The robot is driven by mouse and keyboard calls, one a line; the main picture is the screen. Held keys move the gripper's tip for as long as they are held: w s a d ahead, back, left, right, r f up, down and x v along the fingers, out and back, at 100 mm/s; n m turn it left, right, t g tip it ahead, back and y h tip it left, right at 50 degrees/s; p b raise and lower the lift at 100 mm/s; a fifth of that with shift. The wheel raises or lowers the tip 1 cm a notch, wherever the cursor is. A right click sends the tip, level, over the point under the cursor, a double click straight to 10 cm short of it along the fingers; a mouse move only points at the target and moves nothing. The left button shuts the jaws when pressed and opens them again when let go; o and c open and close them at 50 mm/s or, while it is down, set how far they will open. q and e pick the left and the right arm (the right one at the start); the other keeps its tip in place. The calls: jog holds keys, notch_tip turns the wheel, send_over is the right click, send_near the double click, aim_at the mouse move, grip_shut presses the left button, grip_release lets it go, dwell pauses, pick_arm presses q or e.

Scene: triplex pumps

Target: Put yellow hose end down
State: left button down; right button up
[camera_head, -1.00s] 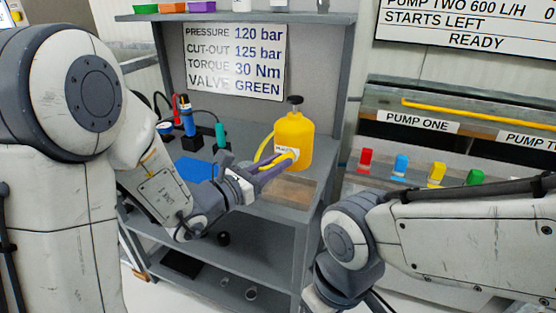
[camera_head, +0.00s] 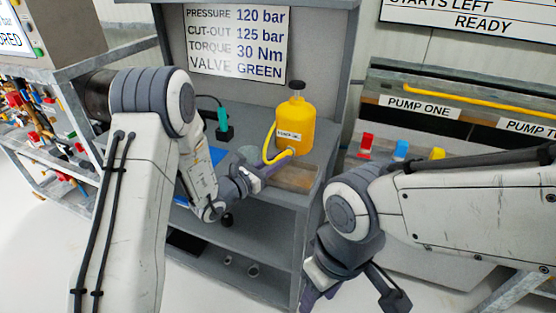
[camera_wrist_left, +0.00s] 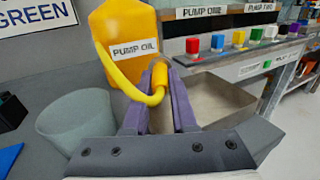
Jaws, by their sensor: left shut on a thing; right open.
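The yellow hose end (camera_wrist_left: 176,101) is between the purple fingers of my left gripper (camera_wrist_left: 160,88) in the left wrist view, and the gripper is shut on it. The yellow hose (camera_wrist_left: 118,78) curves back to the yellow pump oil bottle (camera_head: 296,125), which stands upright on the grey bench and has a dark cap. In the head view my left gripper (camera_head: 259,175) is just in front of the bottle, beside the tray (camera_head: 293,178). My right gripper (camera_head: 350,289) is open and empty, low in front of the bench.
A shallow metal tray (camera_wrist_left: 225,100) lies right of the fingers. A grey translucent cup (camera_wrist_left: 75,122) stands to their left. Coloured blocks (camera_wrist_left: 218,42) line the pump bench at the right. A blue mat (camera_head: 217,155) and a teal tool (camera_head: 223,120) are on the bench.

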pick_arm(q)
jog(key=shift+f+b, duration=0.4)
jog(key=shift+b, duration=0.1)
jog(key=c, duration=0.7)
grip_release()
jog(key=shift+r, duration=0.15)
jog(key=shift+r+p, duration=0.3)
jog(key=shift+p, duration=0.2)
jog(key=v, duration=1.2)
jog(key=shift+b, duration=0.4)
